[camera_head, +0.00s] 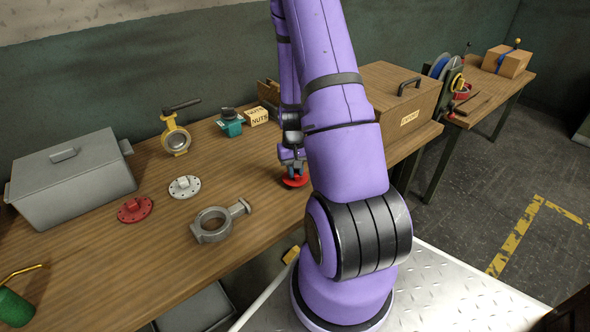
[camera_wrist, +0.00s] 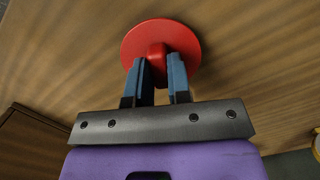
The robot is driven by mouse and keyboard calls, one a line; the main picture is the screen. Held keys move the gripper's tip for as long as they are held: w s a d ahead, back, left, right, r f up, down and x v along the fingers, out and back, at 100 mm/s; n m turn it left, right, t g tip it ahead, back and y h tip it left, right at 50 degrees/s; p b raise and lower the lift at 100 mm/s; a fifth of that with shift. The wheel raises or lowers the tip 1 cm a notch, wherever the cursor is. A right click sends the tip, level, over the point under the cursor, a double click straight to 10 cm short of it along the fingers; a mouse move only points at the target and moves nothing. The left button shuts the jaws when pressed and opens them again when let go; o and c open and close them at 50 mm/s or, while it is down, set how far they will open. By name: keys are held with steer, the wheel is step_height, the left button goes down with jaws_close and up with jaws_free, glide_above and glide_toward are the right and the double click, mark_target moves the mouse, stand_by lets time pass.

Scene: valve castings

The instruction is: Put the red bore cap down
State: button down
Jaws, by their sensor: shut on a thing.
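The red bore cap (camera_head: 295,181) is a round red disc with a raised grip block. In the wrist view the red bore cap (camera_wrist: 160,38) lies flat-side down toward the wooden bench. My gripper (camera_head: 294,168) is shut on its raised block, with the two blue-grey fingers on either side. In the wrist view my gripper (camera_wrist: 160,68) covers part of the block. The cap is at or just above the bench top; I cannot tell whether it touches. My arm hides part of the bench behind it.
The wooden bench (camera_head: 110,250) holds a grey valve body (camera_head: 213,226), a red flange (camera_head: 134,209), a white flange (camera_head: 185,187), a yellow valve (camera_head: 175,138), a teal valve (camera_head: 230,122), a nuts box (camera_head: 257,116), a grey lidded box (camera_head: 75,180) and a wooden chest (camera_head: 390,90).

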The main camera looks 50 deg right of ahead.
steer(key=shift+f, duration=0.25)
steer(key=c, duration=1)
jaws_free()
steer(key=shift+r, duration=0.15)
steer(key=r, duration=0.7)
steer(key=w+r, duration=0.1)
steer(key=r, duration=0.2)
steer(key=shift+d+r, duration=0.25)
steer(key=shift+d, duration=0.15)
